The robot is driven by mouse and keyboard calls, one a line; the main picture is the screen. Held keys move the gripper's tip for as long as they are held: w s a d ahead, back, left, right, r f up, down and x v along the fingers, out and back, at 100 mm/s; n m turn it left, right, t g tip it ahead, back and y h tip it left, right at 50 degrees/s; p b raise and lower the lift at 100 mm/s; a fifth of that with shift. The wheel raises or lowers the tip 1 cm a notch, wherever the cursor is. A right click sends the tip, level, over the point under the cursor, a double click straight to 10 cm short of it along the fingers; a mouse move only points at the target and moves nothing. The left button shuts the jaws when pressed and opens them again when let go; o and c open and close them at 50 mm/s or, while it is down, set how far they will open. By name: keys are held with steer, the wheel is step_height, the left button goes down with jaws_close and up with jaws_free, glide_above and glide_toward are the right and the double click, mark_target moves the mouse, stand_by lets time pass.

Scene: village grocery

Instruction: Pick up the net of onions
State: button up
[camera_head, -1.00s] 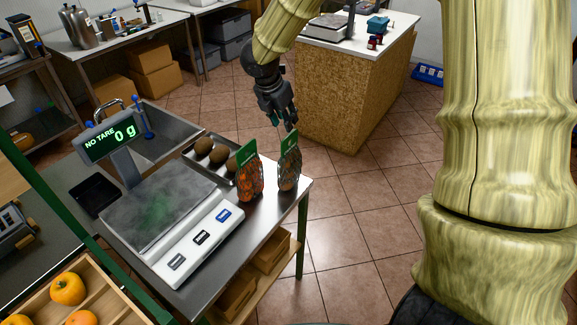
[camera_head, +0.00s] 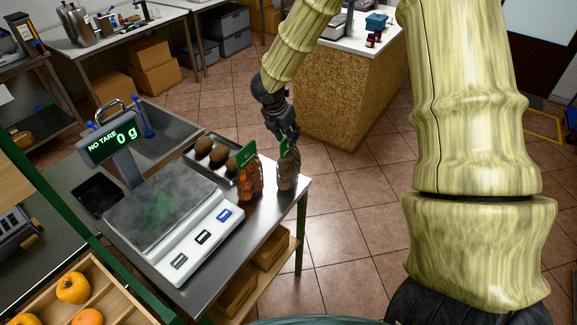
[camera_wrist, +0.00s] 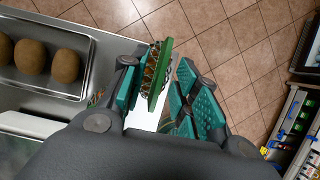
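The net of onions (camera_head: 288,172), a brownish net with a green label, stands upright at the right corner of the steel table. I take it for the onions by its brownish contents. My gripper (camera_head: 287,137) is just above it, pointing down, its fingers overlapping the top of the label. In the wrist view the gripper (camera_wrist: 168,98) is open, with teal pads on either side of the net's green label (camera_wrist: 155,75). The label is closer to the left finger. The lower part of the net is hidden there.
A net with orange contents (camera_head: 250,183) stands close on the left. Behind it is a metal tray (camera_head: 222,179) with brown round produce. A scale (camera_head: 205,238) reading 0 g is at left. Open floor lies right of the table.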

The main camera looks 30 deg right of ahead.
steer(key=shift+x, duration=0.9)
jaws_close()
